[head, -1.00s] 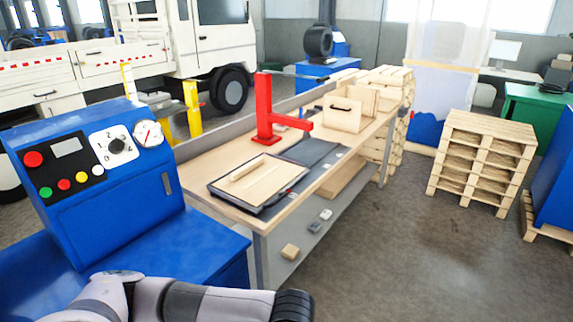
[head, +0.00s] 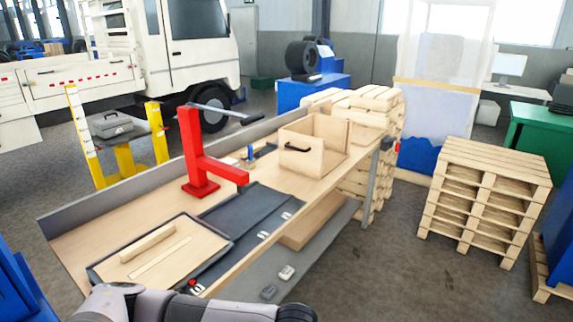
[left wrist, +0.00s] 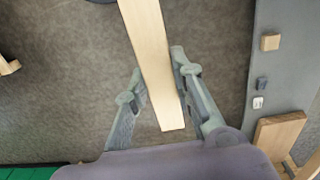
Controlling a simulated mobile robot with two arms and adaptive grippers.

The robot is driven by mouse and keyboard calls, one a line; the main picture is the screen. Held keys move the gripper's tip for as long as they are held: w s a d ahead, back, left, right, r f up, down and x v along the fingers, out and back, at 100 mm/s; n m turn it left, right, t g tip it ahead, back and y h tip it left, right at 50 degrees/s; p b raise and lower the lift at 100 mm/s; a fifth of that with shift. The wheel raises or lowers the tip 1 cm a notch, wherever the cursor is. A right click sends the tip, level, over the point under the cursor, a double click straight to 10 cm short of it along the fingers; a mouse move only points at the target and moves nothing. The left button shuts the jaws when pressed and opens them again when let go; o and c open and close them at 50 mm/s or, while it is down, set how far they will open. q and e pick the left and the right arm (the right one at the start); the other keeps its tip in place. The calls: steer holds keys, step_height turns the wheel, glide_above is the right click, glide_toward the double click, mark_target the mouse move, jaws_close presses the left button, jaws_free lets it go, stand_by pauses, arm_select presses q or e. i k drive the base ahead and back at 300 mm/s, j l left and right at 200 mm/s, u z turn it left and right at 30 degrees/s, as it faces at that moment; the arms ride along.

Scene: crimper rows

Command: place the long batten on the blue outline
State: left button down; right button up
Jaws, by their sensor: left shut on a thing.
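The long batten (left wrist: 155,60) is a pale, flat wooden strip. In the left wrist view it runs from the top edge down between the fingers of my left gripper (left wrist: 160,84), which is shut on it. The batten is over the grey floor, and its far end is cut off by the frame. In the head view my left arm crosses the bottom edge; its gripper and the held batten are out of frame. I cannot make out a blue outline in either view. My right gripper is not shown.
The workbench (head: 110,217) bears a board in a dark tray (head: 228,243) with a short wooden strip (head: 147,244), a red stand (head: 196,150) and a wooden box (head: 296,157). Stacked pallets (head: 470,205) stand at right. Floor between bench and pallets is clear.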

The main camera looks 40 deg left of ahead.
mark_target(162, 257)
steer(key=i+u, duration=0.2)
steer(key=i, duration=0.65)
steer(key=i+l+u, duration=0.2)
steer(key=i, duration=0.65)
steer(key=i+u, duration=0.25)
steer(key=u, duration=0.2)
steer(key=i+l+u, duration=0.1)
steer(key=i+u, duration=0.3)
steer(key=i+l+u, duration=0.1)
steer(key=u, duration=0.35)
steer(key=l, duration=0.1)
